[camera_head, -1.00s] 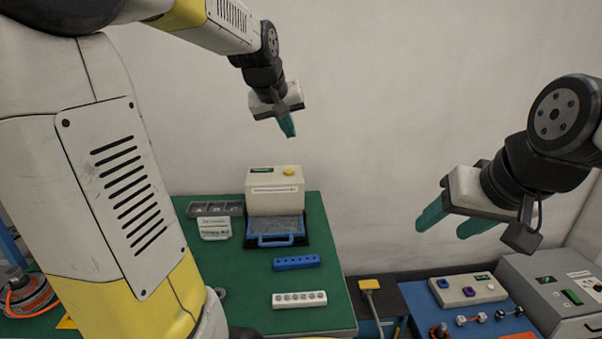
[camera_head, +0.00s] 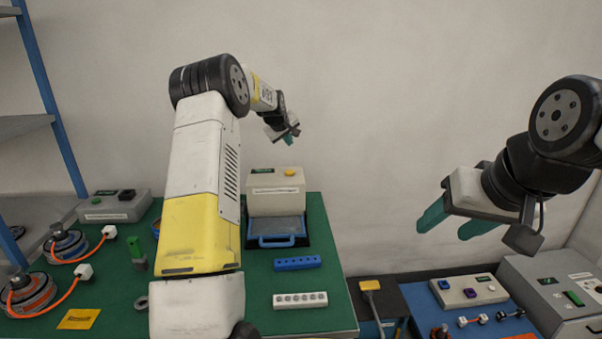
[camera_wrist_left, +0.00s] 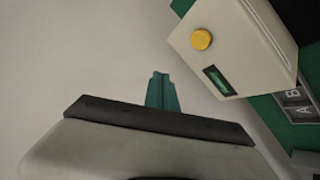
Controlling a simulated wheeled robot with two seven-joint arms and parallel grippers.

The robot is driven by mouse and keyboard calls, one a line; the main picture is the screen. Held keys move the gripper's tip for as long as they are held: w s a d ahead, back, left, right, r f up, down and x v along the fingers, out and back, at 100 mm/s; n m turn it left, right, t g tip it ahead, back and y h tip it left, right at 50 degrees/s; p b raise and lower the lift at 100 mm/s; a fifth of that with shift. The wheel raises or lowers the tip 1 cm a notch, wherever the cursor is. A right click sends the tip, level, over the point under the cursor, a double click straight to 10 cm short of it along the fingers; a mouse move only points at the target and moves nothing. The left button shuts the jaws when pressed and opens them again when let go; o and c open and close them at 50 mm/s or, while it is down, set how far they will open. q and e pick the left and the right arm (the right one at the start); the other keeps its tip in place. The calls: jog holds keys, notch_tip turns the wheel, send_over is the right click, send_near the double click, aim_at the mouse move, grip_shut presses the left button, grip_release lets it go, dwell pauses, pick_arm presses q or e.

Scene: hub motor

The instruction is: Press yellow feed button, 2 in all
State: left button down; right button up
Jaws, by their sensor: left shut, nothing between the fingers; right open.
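The yellow feed button (camera_head: 290,172) is a round cap on top of the cream feeder box (camera_head: 274,202), at the right of a small green display. In the left wrist view the yellow button (camera_wrist_left: 201,39) lies to the upper right of my left gripper's fingers (camera_wrist_left: 162,90). My left gripper (camera_head: 287,140) is shut and empty, above and behind the box in the head view, clear of the button. My right gripper (camera_head: 456,222) is open and empty, in the air at the right with its green fingers pointing lower left.
A blue-handled tray (camera_head: 278,240) sits in front of the box on the green table (camera_head: 240,315). A blue block (camera_head: 297,263) and a white block (camera_head: 300,300) lie nearer. Motors with orange cables (camera_head: 30,295) stand left. A grey machine (camera_head: 555,290) stands right.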

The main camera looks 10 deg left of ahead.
aim_at(289, 172)
pick_arm(q)
jog(key=shift+f, duration=0.1)
jog(key=shift+f, duration=4.3)
jog(key=shift+f, duration=0.1)
jog(key=shift+f, duration=0.35)
jog(key=shift+f, duration=0.5)
jog(key=shift+r, duration=0.95)
